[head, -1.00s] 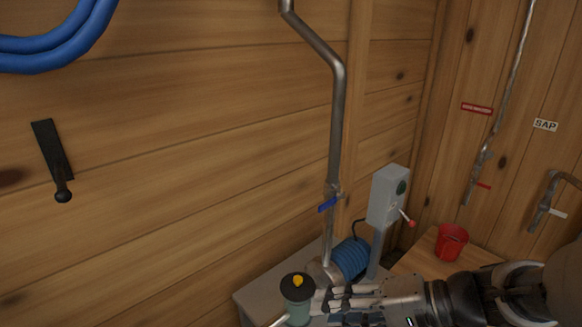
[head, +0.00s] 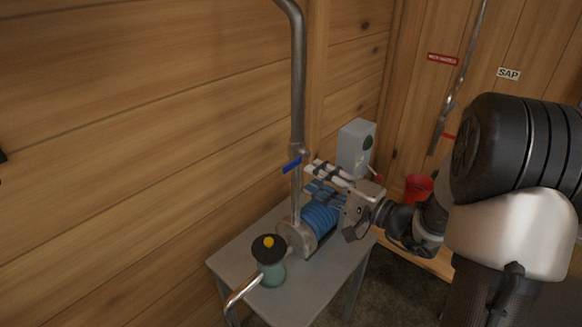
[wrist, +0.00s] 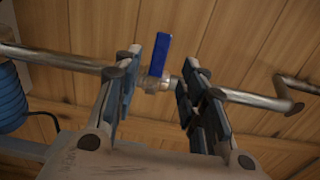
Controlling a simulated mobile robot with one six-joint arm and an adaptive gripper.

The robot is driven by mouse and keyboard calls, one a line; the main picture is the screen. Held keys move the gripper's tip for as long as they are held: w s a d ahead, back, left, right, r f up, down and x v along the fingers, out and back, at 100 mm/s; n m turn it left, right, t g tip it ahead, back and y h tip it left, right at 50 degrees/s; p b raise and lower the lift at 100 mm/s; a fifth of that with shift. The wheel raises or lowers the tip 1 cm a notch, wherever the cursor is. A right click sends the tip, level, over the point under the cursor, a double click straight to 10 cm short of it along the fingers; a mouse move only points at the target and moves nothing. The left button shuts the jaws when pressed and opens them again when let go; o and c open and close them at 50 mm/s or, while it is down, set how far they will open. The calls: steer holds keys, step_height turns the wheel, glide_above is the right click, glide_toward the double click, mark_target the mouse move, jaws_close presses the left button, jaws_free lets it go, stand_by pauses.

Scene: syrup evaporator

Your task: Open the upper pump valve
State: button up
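The upper pump valve has a blue lever handle (head: 291,165) on the vertical metal pipe (head: 298,90) above the pump. In the wrist view the blue handle (wrist: 158,55) stands out from the valve body, crosswise to the pipe (wrist: 60,56). My gripper (head: 310,178) is beside the pipe, above the blue motor. In the wrist view my gripper (wrist: 165,75) is open, with a finger on each side of the valve and handle. No contact with the handle shows.
The pump with its blue ribbed motor (head: 320,217) and a green canister (head: 270,262) with a yellow knob stand on a grey table (head: 235,262). A grey switch box (head: 355,148) and a red bucket (head: 418,187) are behind my arm.

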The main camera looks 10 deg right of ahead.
mark_target(293, 166)
steer(key=x, duration=0.8)
steer(key=shift+w+a+b, duration=0.2)
steer(key=shift+w+b, duration=0.05)
steer(key=shift+b, duration=0.15)
steer(key=shift+c, duration=0.5)
jaws_close()
